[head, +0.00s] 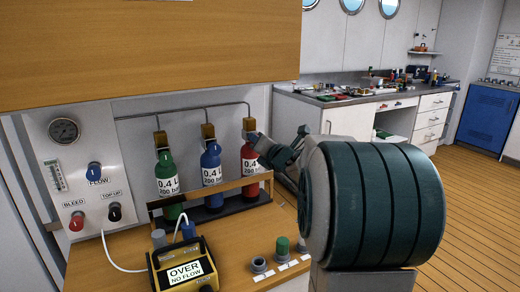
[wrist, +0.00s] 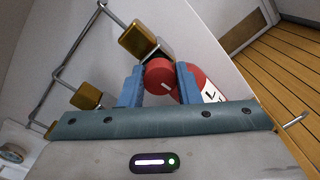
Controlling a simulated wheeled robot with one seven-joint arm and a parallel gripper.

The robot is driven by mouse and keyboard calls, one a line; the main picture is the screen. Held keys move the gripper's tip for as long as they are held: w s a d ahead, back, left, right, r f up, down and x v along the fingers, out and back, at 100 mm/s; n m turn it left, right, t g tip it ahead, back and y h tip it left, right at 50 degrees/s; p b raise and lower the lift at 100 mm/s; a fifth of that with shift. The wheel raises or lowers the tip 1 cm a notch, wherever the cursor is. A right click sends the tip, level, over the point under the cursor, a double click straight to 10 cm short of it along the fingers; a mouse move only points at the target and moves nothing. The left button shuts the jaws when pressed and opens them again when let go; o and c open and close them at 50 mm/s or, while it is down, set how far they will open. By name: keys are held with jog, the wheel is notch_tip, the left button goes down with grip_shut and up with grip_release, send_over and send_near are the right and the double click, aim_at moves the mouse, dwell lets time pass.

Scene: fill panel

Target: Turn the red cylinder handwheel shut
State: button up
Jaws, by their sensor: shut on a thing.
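The red cylinder (head: 250,158) stands at the right end of a rack, beside the blue cylinder (head: 211,165) and the green cylinder (head: 166,172). In the wrist view, its red round handwheel (wrist: 159,76), with a pale mark on its face, sits between the blue fingers of my gripper (wrist: 160,84). My gripper is shut on the handwheel. Behind it are the brass valve block (wrist: 139,39) and part of the red cylinder (wrist: 203,87) with its white label. In the head view, my gripper (head: 258,143) reaches the cylinder's top from the right, and the handwheel is hidden there.
A wooden rack rail (head: 220,188) crosses the cylinders' fronts. A yellow-black meter reading OVER NO FLOW (head: 183,270) and small knobs (head: 282,246) stand on the bench. A gauge panel (head: 80,165) is at left. A wooden cabinet (head: 150,50) overhangs above.

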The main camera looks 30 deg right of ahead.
jog(key=shift+f+n+y+p, duration=0.1)
jog(key=shift+n+y+p, duration=0.2)
jog(key=shift+n+p, duration=5.75)
jog(key=shift+f+n+y+p, duration=0.1)
jog(key=shift+n+y+p, duration=0.15)
jog(key=shift+n, duration=11.6)
jog(key=shift+a, duration=0.1)
